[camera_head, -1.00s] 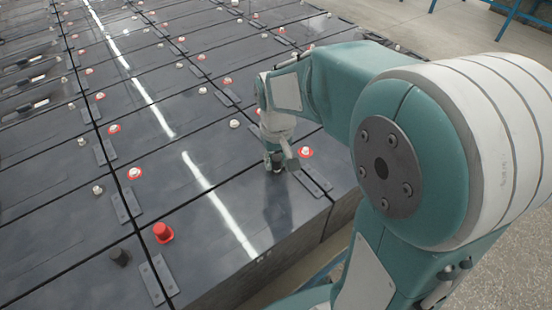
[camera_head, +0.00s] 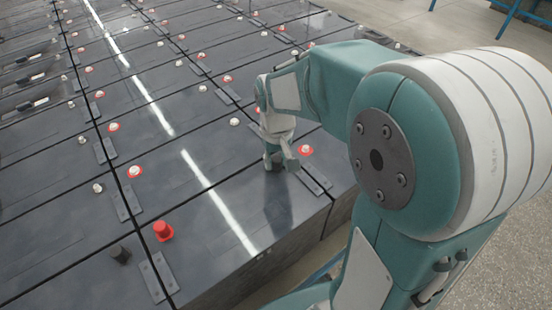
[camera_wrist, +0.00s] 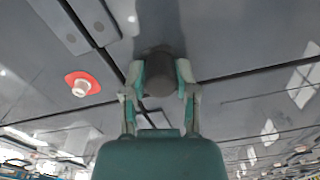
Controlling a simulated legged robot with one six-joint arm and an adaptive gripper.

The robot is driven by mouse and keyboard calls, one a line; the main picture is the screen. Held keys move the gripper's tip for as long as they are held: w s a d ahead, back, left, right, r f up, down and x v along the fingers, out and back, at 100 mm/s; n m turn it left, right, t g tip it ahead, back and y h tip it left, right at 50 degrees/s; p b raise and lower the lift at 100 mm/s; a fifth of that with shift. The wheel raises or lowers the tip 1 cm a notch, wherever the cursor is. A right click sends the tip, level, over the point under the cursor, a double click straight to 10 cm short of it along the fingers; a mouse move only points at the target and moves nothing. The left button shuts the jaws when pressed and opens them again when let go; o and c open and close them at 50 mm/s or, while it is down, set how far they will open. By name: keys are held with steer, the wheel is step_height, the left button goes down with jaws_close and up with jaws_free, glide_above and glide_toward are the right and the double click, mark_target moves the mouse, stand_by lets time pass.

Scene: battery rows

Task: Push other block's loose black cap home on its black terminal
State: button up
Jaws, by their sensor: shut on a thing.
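My gripper (camera_head: 275,162) points down at the front block on the right. In the wrist view, my gripper (camera_wrist: 160,88) has its two fingers on either side of the dark cap (camera_wrist: 158,64) and is shut on it. In the head view the fingers hide most of this cap. The black terminal under it is hidden, so I cannot tell how far down the cap sits. The same block's other terminal (camera_head: 305,150) has a red ring and a pale post, and also shows in the wrist view (camera_wrist: 80,86).
Another black cap (camera_head: 120,254) and a red cap (camera_head: 163,231) stand on the front-left block. Flat grey connector plates (camera_head: 313,180) lie close to my gripper. Rows of blocks with uncovered terminals (camera_head: 134,172) stretch behind. The block top left of my gripper is clear.

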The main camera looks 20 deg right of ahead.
steer(key=o, duration=0.8)
steer(key=shift+o, duration=0.2)
steer(key=o, duration=0.3)
steer(key=shift+r, duration=3.5)
